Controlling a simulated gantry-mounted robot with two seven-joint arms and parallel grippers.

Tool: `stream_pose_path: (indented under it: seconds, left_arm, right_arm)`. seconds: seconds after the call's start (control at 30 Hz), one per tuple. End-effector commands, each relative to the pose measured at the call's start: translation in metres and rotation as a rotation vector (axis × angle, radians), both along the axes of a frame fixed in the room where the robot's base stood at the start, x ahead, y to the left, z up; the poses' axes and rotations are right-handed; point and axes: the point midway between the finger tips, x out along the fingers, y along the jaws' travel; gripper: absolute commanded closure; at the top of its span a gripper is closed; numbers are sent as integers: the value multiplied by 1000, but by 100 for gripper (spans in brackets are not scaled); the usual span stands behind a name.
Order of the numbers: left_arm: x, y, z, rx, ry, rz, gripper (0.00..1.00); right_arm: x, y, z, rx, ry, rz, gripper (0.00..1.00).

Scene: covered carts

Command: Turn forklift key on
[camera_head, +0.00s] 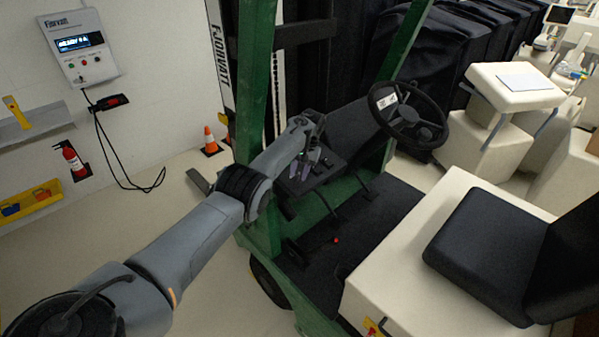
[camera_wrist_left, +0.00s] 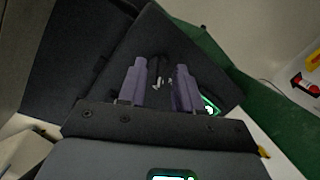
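The forklift (camera_head: 252,95) has a green frame, a black steering wheel (camera_head: 409,117) and a dark dash panel (camera_head: 322,181) below and left of the wheel. My left gripper (camera_head: 308,168) is over this panel. In the left wrist view, its two purple-grey fingers (camera_wrist_left: 160,84) are apart, pointing at the dark panel (camera_wrist_left: 205,63). A small silver piece, perhaps the key (camera_wrist_left: 157,86), shows between the fingers, nearer the left one. I cannot tell its turn position or whether a finger touches it. My right gripper is in neither view.
The forklift's black seat (camera_head: 490,250) is at the right, with a pedal floor (camera_head: 370,225) in front of it. A charger box (camera_head: 78,45) and a fire extinguisher (camera_head: 73,158) are on the left wall. A traffic cone (camera_head: 210,141) stands behind the arm.

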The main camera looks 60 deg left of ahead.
Motion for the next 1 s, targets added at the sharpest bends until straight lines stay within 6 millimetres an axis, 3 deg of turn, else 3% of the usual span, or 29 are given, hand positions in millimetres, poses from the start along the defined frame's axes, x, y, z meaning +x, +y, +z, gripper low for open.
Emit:
stream_pose_path:
  seconds: [0.47, 1.0]
  left_arm:
    - [-1, 1, 13, 0, -1, 3, 66]
    - [-5, 8, 86, 0, 0, 18, 66]
  right_arm:
    - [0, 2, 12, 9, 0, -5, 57]
    - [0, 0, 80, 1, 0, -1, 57]
